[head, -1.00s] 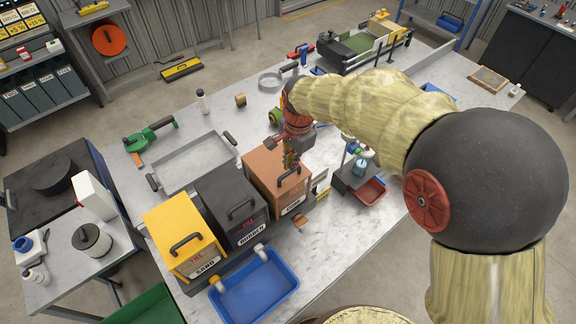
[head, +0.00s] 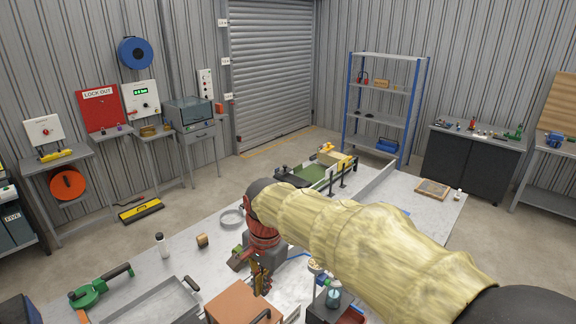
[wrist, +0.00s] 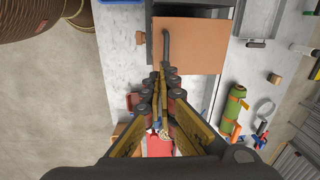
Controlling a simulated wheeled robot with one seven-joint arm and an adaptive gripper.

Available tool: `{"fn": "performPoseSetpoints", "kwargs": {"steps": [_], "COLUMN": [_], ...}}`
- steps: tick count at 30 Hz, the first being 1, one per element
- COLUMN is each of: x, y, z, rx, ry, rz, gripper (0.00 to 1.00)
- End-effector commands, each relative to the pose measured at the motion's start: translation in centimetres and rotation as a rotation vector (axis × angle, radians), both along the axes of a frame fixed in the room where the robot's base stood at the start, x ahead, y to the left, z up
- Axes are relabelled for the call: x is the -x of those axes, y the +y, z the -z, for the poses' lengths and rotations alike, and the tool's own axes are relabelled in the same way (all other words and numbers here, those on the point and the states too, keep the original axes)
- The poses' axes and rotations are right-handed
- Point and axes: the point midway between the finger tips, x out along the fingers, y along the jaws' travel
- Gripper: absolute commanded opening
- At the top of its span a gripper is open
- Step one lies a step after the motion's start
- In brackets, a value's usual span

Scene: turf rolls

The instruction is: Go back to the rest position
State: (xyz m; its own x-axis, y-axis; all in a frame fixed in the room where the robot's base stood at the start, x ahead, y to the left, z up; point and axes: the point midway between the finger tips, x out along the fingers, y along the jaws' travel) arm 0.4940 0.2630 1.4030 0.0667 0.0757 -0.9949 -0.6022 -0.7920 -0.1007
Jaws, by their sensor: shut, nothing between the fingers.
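My gripper (head: 261,282) hangs downward over the grey workbench (head: 210,258), at the end of my pale, sleeved arm. In the wrist view my gripper (wrist: 161,75) has its fingers brought together, with nothing held between them. The brown-orange box (head: 238,302) lies close by, just in front of the fingers in the head view. The same box (wrist: 198,50) fills the upper middle of the wrist view, with its dark handle beside the fingertips. How high the fingertips are above the bench is hard to tell.
A metal tray (head: 155,305) and a green tool (head: 92,292) lie at the left. A white bottle (head: 161,245) and a grey ring (head: 231,218) stand farther back. A green-bedded machine (head: 305,174) is at the far end. A green cylinder (wrist: 233,107) shows in the wrist view.

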Motion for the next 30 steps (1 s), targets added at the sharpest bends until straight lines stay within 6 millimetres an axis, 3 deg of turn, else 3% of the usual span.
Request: {"fn": "performPoseSetpoints", "kwargs": {"steps": [5,11,21,30], "x": [0.4,3.7,10.7,16.9], "y": [-0.3,-3.0,-13.2,-20.9], "z": [1.3,3.2,8.2,14.6], "rx": [0.019,0.05,0.102,0.176], "ry": [-0.012,-0.028,-0.162,-0.296], "rz": [-0.209,-0.502,-0.806,-0.806], "gripper": [0.0,0.0,0.0,0.0]}}
